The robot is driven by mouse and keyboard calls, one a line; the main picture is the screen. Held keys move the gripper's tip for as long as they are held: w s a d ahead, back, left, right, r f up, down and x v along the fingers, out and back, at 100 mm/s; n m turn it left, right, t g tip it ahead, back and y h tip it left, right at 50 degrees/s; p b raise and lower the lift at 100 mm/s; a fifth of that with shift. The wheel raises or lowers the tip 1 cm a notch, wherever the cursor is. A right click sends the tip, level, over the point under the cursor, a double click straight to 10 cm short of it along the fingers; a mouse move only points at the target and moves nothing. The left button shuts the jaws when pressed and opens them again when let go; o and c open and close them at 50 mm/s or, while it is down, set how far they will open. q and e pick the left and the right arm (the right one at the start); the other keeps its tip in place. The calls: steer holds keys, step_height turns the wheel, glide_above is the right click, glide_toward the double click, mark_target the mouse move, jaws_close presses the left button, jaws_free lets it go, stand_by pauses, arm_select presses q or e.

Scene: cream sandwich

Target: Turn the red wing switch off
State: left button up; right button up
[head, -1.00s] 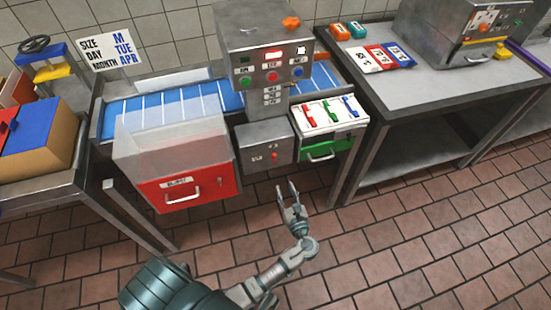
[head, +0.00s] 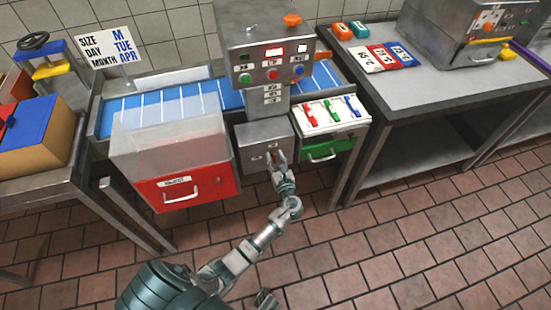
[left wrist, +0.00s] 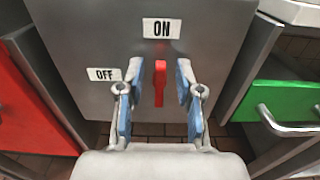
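The red wing switch (left wrist: 160,82) stands upright on the front of a grey metal box (head: 252,135), its upper end under the ON label (left wrist: 162,28). The OFF label (left wrist: 104,74) is to its left. My left gripper (left wrist: 156,90) is open, with one blue-padded finger on each side of the switch and a gap to each. In the head view my left gripper (head: 276,160) is in front of the box and largely hides the switch. A small grey part at the bottom edge of the head view may be my right gripper, but its fingers cannot be made out.
A red drawer (head: 215,185) with a clear bin above is left of the box. A green drawer (head: 325,157) with a handle is close on the right, under a tray of coloured levers. A metal table (head: 420,85) stands further right. The floor in front is clear.

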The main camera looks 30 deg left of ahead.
arm_select(q)
steer(key=shift+d, duration=0.15)
steer(key=shift+d+r, duration=0.1)
jaws_close()
steer(key=shift+s, duration=0.1)
steer(key=shift+a, duration=0.2)
